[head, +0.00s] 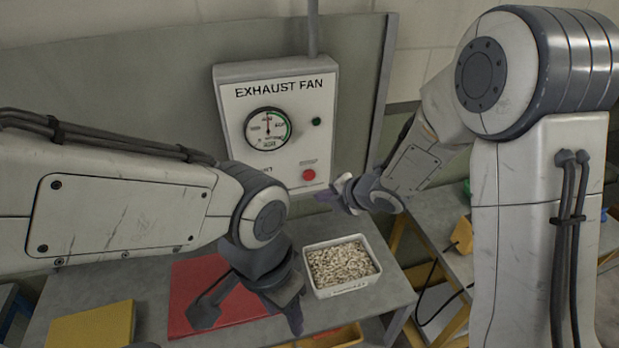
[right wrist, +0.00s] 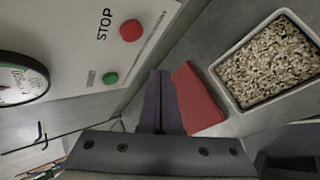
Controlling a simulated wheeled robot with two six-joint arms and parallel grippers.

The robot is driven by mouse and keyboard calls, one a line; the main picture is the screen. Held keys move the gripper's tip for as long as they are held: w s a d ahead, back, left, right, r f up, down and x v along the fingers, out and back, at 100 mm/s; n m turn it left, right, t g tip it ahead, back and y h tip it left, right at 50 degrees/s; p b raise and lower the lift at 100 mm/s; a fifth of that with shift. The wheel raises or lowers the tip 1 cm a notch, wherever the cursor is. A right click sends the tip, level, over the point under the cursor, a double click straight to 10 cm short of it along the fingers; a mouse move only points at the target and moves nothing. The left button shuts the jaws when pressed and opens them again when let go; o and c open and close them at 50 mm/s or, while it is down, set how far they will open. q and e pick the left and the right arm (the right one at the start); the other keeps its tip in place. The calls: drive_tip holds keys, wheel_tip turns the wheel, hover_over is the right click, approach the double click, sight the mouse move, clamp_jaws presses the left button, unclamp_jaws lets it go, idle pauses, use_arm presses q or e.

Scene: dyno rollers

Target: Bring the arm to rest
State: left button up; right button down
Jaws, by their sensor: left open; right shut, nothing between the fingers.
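My right gripper (head: 328,196) is shut and empty in the head view, in front of the lower right of the exhaust fan panel (head: 283,165). Its closed dark fingers also show in the right wrist view (right wrist: 161,100), side by side, pointing toward the red mat's area. The red button (head: 309,175) on the panel lies just left of and above this gripper, apart from it; in the wrist view the red STOP button (right wrist: 131,30) is clear of the fingers. My left gripper (head: 250,314) is open and empty over the red mat (head: 195,275), left of the gravel tray.
A white tray of pebbles (head: 342,287) stands on the grey table right of the mat. A yellow mat (head: 92,326) lies at front left. Another table with yellow items stands at right.

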idle(0.6)
drive_tip(key=s+d+m+g+h+b, duration=0.3)
drive_tip(key=s+m+g+h+b, duration=0.2)
drive_tip(key=s+m, duration=1.6)
drive_tip(key=s+g+b, duration=0.1)
drive_tip(key=s+g, duration=0.1)
drive_tip(key=s, duration=0.7)
drive_tip(key=shift+s+d+f+b, duration=0.2)
drive_tip(key=shift+f+b, duration=0.1)
drive_tip(key=shift+b, duration=0.1)
